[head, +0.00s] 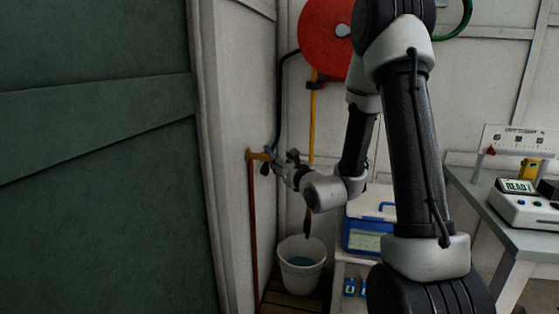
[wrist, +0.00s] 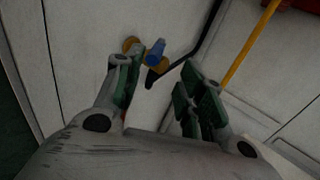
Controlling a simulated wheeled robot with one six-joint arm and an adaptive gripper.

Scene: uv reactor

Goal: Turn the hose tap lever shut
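The hose tap (head: 256,156) is a brass fitting on the white wall at the left in the head view, atop a red pipe. In the wrist view, its brass body (wrist: 131,44) shows with a blue part (wrist: 155,52), which looks like the lever, and a black hose end (wrist: 154,76). My gripper (head: 272,157) is at the tap in the head view and partly covers it. In the wrist view, my gripper (wrist: 159,68) is open, with the blue part between and just beyond the fingertips. I see no clear contact. The lever's exact angle is hard to tell.
A white bucket (head: 301,276) with water stands on slats below. A blue-and-white case (head: 367,236) and a bench (head: 482,198) with instruments stand at the right.

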